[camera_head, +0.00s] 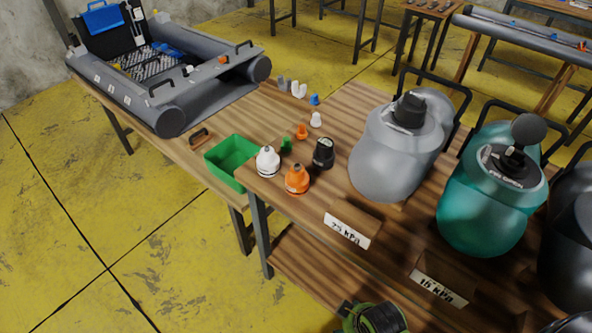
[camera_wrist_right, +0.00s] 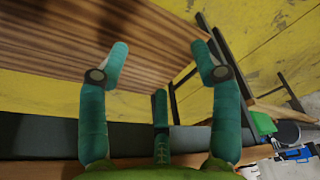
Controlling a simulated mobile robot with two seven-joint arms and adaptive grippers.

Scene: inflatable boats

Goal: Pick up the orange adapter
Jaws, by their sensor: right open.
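The orange adapter (camera_head: 297,181), a squat cone with a narrower top, stands upright near the front left edge of the wooden table, between a white adapter (camera_head: 268,162) and a black one (camera_head: 323,154). A smaller orange piece (camera_head: 302,132) stands farther back. My right gripper (camera_wrist_right: 160,50) shows in the right wrist view with its green fingers spread wide and nothing between them. The adapter cannot be made out in that view. A green and black part of my right arm shows at the bottom of the head view, below the tabletop's front edge. My left gripper is not visible.
A green bin (camera_head: 231,162) sits left of the adapters. A grey pump (camera_head: 393,150) and a teal pump (camera_head: 492,193) stand to the right, behind labelled blocks (camera_head: 350,226). A grey inflatable boat (camera_head: 165,105) lies at the back left. A lower shelf (camera_head: 315,268) runs underneath.

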